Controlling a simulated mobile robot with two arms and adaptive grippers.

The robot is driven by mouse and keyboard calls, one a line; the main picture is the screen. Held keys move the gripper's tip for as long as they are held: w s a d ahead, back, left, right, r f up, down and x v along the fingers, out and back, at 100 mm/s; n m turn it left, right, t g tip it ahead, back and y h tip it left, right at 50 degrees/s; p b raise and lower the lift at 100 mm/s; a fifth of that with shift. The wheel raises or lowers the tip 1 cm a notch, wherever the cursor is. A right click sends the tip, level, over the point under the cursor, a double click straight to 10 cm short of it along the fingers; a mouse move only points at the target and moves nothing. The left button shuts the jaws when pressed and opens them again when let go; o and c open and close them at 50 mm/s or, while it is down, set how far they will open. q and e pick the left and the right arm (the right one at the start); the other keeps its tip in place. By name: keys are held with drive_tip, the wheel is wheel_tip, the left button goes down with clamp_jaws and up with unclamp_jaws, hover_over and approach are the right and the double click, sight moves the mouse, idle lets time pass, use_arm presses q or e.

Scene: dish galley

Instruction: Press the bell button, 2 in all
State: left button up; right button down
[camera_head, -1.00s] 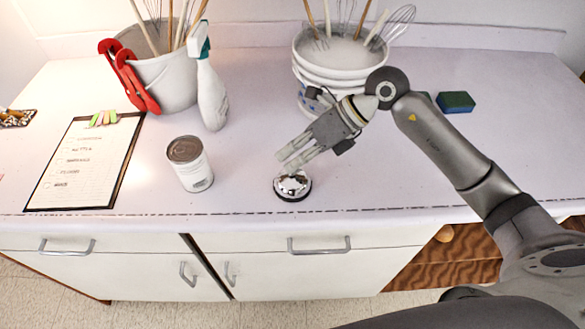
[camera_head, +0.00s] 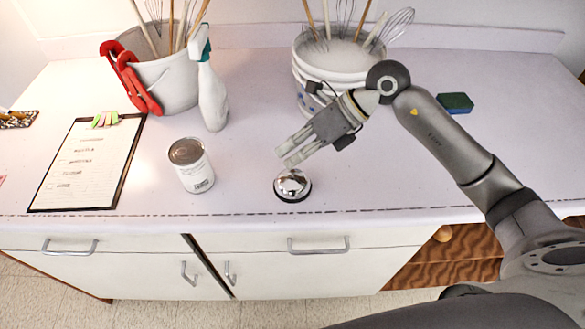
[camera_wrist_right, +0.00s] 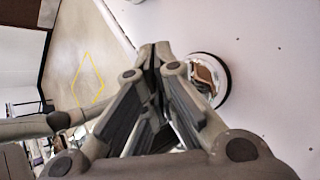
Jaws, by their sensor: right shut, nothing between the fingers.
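The bell (camera_head: 292,185) is a shiny silver dome on a black base, standing on the counter near its front edge. My right gripper (camera_head: 284,160) is shut and empty, with its fingertips above and just behind the bell. A small gap shows between fingertips and dome in the head view. In the right wrist view the bell (camera_wrist_right: 211,79) is partly hidden behind the shut right fingers (camera_wrist_right: 155,52). My left gripper is in neither view.
A tin can (camera_head: 191,165) stands left of the bell. A sponge (camera_head: 455,103) lies at right. The counter's front right is clear.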

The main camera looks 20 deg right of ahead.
wheel_tip(320, 180, up, 5)
drive_tip(key=p, duration=0.3)
idle(0.9)
